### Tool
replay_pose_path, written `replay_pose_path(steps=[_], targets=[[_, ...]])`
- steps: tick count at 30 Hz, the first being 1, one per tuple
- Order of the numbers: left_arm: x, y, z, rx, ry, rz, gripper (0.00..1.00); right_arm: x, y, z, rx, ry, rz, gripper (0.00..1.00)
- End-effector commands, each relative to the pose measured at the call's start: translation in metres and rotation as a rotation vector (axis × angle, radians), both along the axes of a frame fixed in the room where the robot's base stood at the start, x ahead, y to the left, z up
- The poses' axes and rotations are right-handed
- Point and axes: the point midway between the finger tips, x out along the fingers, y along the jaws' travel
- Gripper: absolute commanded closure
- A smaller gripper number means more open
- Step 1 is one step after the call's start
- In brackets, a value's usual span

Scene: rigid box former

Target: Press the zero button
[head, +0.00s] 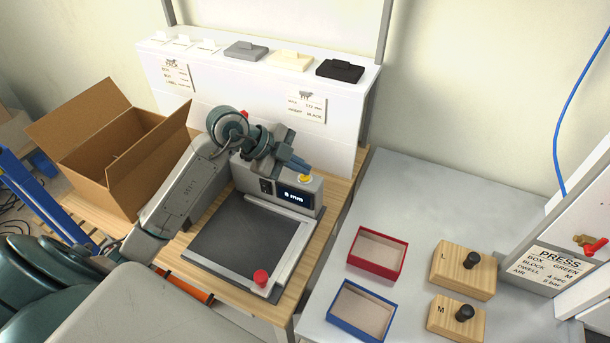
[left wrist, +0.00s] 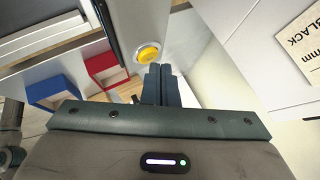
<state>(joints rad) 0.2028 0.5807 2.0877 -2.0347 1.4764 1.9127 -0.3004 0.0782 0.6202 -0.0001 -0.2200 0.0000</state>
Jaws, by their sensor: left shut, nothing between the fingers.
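The gauge device has a grey head (head: 312,186) with a small lit display (head: 295,196) reading what looks like "0 mm". A yellow button (head: 305,178) sits on top of its right end. In the left wrist view the yellow button (left wrist: 149,54) is round and close to the fingertips. My left gripper (head: 298,164) is shut and empty, its tips just above and behind the button in the head view. It also shows in the left wrist view (left wrist: 160,72). A gap seems to remain, but I cannot tell contact for sure. My right gripper is not in view.
The device's dark plate (head: 235,243) has a red knob (head: 261,277) at the front. Red (head: 375,254) and blue (head: 360,311) trays and wooden blocks (head: 463,270) stand right. A cardboard box (head: 110,150) stands left, a white shelf (head: 220,85) behind.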

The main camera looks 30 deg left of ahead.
Motion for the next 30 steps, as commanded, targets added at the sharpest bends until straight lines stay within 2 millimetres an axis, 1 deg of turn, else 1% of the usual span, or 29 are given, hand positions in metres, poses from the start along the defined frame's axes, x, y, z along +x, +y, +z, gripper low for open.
replay_pose_path(steps=[30], targets=[[-0.0002, 0.0000, -0.0092, 0.000, 0.001, 0.000, 1.00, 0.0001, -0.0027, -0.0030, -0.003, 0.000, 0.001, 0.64]])
